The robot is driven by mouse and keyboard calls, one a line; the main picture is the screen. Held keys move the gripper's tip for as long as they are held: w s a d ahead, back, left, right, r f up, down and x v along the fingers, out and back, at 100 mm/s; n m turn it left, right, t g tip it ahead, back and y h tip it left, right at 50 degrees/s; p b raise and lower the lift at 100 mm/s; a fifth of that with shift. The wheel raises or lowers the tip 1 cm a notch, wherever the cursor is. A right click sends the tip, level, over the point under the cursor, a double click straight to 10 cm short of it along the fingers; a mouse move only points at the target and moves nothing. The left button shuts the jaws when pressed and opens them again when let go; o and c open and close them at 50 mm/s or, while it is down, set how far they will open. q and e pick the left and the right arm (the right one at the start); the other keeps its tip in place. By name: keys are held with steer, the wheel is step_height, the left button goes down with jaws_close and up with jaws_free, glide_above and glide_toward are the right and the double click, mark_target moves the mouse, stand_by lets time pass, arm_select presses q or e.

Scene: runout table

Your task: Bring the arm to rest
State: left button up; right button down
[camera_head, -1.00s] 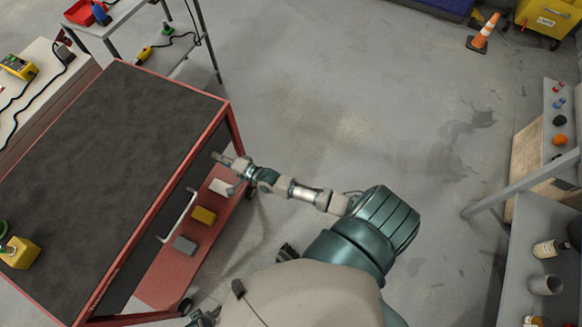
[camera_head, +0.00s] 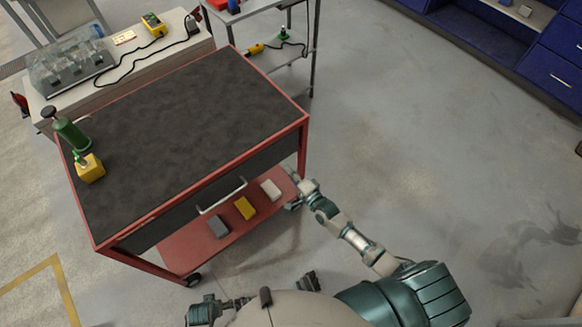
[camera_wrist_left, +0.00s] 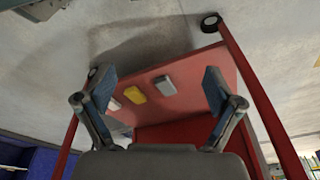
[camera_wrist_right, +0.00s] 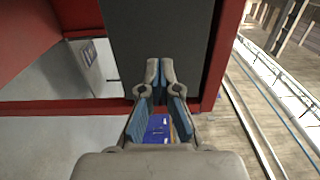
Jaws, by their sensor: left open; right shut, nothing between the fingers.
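My right arm reaches from the bottom right of the head view to the cart's right front corner. Its gripper (camera_head: 298,188) is beside the right end of the lower shelf. In the right wrist view the right gripper (camera_wrist_right: 161,68) is shut, its fingertips together and empty, in front of a dark panel and red frame. Part of my left arm shows at the bottom of the head view. In the left wrist view the left gripper (camera_wrist_left: 160,88) is open and empty, with the lower shelf seen beyond its spread fingers.
A red cart (camera_head: 235,170) with a dark top (camera_head: 190,130) stands close in front. Grey, yellow (camera_head: 244,208) and white blocks lie on its lower shelf. Floor at the right (camera_head: 420,150) is clear.

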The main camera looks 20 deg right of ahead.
steer(key=a+v, duration=0.1)
steer(key=v, duration=0.7)
steer(key=s+f+n+g+h+p, duration=0.1)
steer(key=s+f+n+g, duration=0.35)
steer(key=f, duration=0.45)
steer(key=s+f+n+g+h+p, duration=0.1)
steer(key=s+f+n+g+p, duration=0.1)
steer(key=s+f+n+g, duration=0.5)
arm_select(q)
steer(key=s+f, duration=0.3)
steer(key=f, duration=0.5)
steer(key=shift+s+f+p, duration=0.3)
steer(key=shift+s+f, duration=0.05)
steer(key=shift+s, duration=0.05)
arm_select(e)
steer(key=s+d+f+n+g+h, duration=0.1)
steer(key=s+f+n+g, duration=0.1)
steer(key=s+f, duration=0.4)
steer(key=s+d+f+n+g+h, duration=0.1)
steer(key=s+f+n+g+h, duration=0.1)
steer(key=s+f, duration=0.4)
steer(key=s+n, duration=0.1)
steer(key=s, duration=0.4)
steer(key=shift+f, duration=0.2)
arm_select(q)
steer(key=shift+a+f, duration=0.1)
steer(key=shift+a, duration=0.3)
arm_select(e)
steer(key=shift+a+r, duration=0.15)
steer(key=shift+a, duration=0.2)
